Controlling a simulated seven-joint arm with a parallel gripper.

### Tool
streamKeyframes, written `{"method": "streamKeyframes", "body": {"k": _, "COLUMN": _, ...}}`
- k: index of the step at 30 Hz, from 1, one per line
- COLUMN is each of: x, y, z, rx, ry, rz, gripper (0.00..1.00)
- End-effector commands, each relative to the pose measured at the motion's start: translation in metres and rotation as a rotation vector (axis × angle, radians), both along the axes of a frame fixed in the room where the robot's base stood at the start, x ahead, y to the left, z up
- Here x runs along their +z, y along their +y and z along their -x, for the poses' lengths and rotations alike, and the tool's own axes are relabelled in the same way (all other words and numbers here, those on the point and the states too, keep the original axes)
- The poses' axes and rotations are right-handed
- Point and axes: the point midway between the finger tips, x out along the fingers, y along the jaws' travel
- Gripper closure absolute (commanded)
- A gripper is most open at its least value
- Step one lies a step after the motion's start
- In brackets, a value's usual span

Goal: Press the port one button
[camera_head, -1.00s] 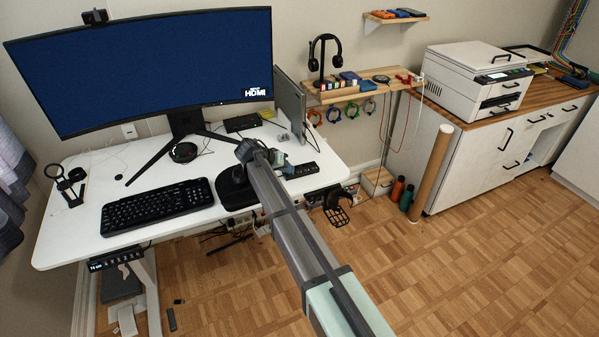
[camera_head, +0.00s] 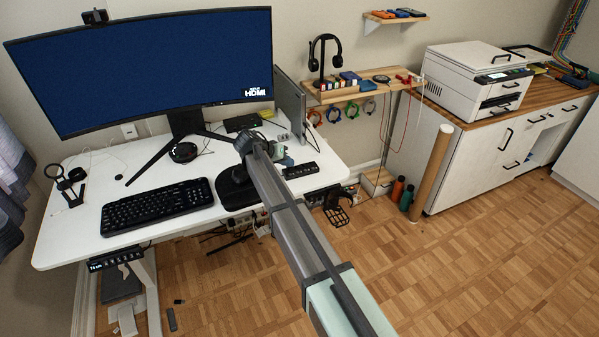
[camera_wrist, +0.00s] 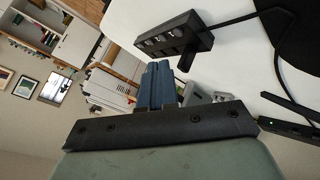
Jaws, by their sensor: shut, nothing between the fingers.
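My gripper (camera_wrist: 158,68) shows in the wrist view as two blue fingers pressed together, empty. In the head view it is partly hidden by my arm over the white desk's right part. A black box with a row of grey keys or sockets (camera_wrist: 178,40) lies on the desk beyond the fingers, apart from them; in the head view it is a black strip (camera_head: 301,171) right of my arm. Another flat black box (camera_head: 242,123) lies behind, near the monitor stand. A dark device with a small green light (camera_wrist: 285,128) shows at the wrist view's right. I cannot read any port labels.
The white desk (camera_head: 85,225) carries a keyboard (camera_head: 158,206), a wide monitor (camera_head: 150,70) showing an HDMI logo, and an upright grey panel (camera_head: 290,103). A wooden shelf (camera_head: 345,92) with headphones is behind. Grey blocky items (camera_wrist: 196,94) sit close by the fingers.

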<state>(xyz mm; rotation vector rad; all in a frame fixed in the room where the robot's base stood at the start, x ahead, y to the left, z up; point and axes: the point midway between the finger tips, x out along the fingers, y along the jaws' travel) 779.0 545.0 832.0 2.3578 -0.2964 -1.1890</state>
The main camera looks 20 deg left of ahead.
Motion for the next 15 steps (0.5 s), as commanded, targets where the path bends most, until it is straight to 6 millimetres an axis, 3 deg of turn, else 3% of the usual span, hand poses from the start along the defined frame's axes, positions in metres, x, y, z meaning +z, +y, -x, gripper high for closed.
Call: {"method": "streamKeyframes", "body": {"k": 15, "x": 0.040, "y": 0.000, "z": 0.000, "rx": 0.000, "ry": 0.000, "rz": 0.000, "gripper": 1.00}}
